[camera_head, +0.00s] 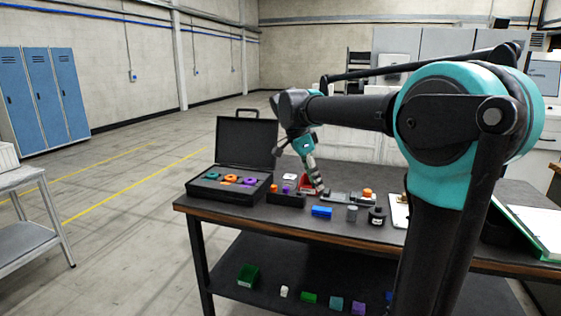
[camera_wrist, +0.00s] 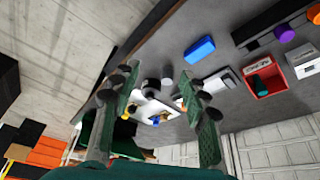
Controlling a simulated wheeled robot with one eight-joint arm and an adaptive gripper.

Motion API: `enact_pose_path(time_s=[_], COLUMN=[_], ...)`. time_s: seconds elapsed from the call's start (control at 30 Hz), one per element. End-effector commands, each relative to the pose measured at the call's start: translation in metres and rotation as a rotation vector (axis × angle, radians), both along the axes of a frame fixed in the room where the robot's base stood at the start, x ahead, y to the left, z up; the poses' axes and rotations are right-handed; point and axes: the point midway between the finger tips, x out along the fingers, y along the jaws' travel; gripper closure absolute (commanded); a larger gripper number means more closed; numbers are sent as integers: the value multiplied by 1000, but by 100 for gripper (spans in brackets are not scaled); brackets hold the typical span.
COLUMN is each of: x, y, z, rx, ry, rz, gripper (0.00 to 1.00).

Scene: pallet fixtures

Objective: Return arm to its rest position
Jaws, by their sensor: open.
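My arm reaches out over the dark worktable (camera_head: 300,221) from the right in the head view. My gripper (camera_head: 318,186) hangs above the table with its fingers angled down, near the red box (camera_head: 307,183). In the wrist view my gripper (camera_wrist: 160,82) shows two green fingers spread apart. I see nothing held between them. The table top lies beyond the fingertips, with a gap that I cannot judge exactly. A blue block (camera_head: 321,212) lies on the table in front of the gripper, and it also shows in the wrist view (camera_wrist: 200,49).
An open black case (camera_head: 228,198) with coloured pieces stands at the table's left end. A grey cylinder (camera_head: 352,214), a black container (camera_head: 376,216) and a clipboard (camera_head: 399,210) are on the table. Several blocks lie on the lower shelf (camera_head: 325,270).

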Motion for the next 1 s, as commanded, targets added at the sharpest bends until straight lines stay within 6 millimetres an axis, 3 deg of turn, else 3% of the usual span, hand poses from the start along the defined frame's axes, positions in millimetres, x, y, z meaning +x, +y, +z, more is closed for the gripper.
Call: enact_pose_path(time_s=[0.37, 0.57, 0.8, 1.0], x=[-23, -50, -116, -174], y=[-23, -43, -72, -84], z=[-51, -98, -186, -245], rx=[56, 97, 122, 76], ry=[45, 66, 54, 15], rz=[222, 435, 852, 1168], gripper=[55, 55, 55, 55])
